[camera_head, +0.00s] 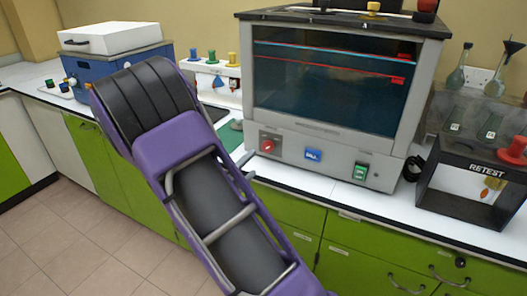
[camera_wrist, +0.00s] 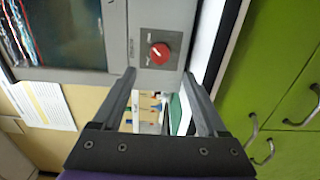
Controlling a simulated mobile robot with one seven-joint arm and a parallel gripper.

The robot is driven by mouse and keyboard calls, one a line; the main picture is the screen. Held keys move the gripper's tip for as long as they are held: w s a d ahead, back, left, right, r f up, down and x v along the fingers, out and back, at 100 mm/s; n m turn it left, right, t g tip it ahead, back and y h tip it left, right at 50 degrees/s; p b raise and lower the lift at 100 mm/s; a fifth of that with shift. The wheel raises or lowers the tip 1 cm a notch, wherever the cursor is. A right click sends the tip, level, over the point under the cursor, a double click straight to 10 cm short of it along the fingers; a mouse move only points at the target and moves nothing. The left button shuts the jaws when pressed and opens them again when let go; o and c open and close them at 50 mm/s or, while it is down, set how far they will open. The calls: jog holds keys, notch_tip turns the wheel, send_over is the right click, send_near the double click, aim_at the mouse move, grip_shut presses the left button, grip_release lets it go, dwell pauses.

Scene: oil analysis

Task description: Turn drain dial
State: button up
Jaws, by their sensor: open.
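A red round dial (camera_head: 267,146) with a pale mark sits on a dark square plate, low on the left of the grey machine's front panel (camera_head: 325,155). I take it to be the drain dial, as its lettering is too small to read. In the wrist view the dial (camera_wrist: 160,53) lies just beyond my fingertips, roughly centred between them. My gripper (camera_wrist: 158,73) is open and empty, its two dark fingers spread apart. In the head view my gripper (camera_head: 246,166) is mostly hidden by my purple arm; its finger ends show just below and left of the dial.
A black box marked RETEST (camera_head: 452,202) stands right on the white counter. A blue box with a white lid (camera_head: 110,38) is far left. Green cabinets (camera_head: 375,258) with handles are below.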

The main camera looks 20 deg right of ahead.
aim_at(266, 149)
jog(key=x, duration=0.9)
grip_shut()
